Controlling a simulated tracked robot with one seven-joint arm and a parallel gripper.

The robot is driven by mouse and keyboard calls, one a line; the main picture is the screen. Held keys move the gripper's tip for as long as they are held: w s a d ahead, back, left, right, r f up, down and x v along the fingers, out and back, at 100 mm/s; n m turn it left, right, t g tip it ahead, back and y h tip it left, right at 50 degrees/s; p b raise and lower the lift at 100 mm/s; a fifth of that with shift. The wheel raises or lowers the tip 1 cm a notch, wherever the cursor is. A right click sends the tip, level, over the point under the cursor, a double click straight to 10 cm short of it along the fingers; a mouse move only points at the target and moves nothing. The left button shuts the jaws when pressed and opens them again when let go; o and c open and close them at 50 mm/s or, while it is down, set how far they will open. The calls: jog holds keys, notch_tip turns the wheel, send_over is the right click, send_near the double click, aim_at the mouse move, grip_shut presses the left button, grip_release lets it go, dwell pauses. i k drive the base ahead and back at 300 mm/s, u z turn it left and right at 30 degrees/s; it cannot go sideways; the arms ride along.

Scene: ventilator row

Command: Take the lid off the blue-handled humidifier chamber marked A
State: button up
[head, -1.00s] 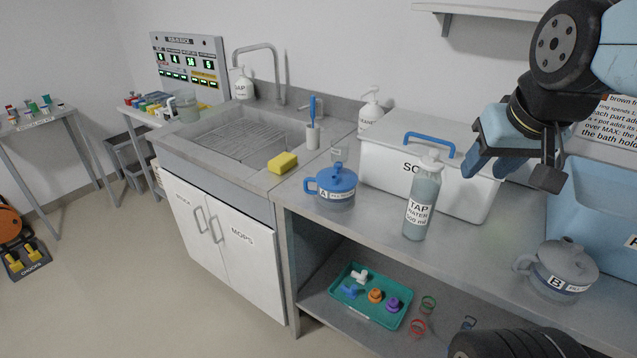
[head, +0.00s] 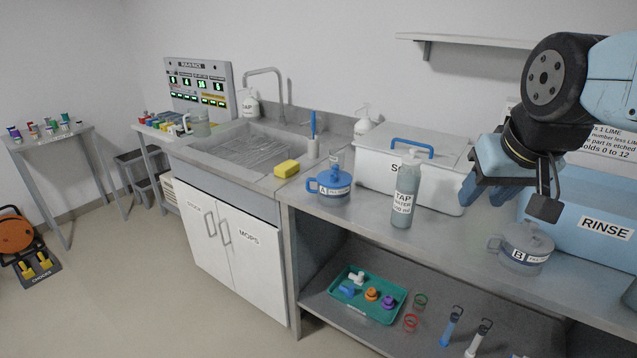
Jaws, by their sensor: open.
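The blue-handled humidifier chamber marked A (head: 330,183) stands upright on the grey bench, just right of the sink. Its blue lid (head: 333,176) is on it, and its blue handle points left. My gripper (head: 508,200) is open and empty, in the air above the right part of the bench, well to the right of chamber A. A second chamber marked B (head: 524,247), with a grey lid and handle, stands on the bench below and right of my gripper.
A tap water bottle (head: 405,192) and a white box with a blue handle (head: 376,173) stand between chamber A and my gripper. A yellow sponge (head: 287,168) lies left of A. A blue rinse tub (head: 570,215) is at right. A teal tray (head: 368,312) is on the lower shelf.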

aim_at(336, 178)
jog(key=z, duration=0.2)
jog(key=i, duration=0.9)
jog(key=u, duration=0.1)
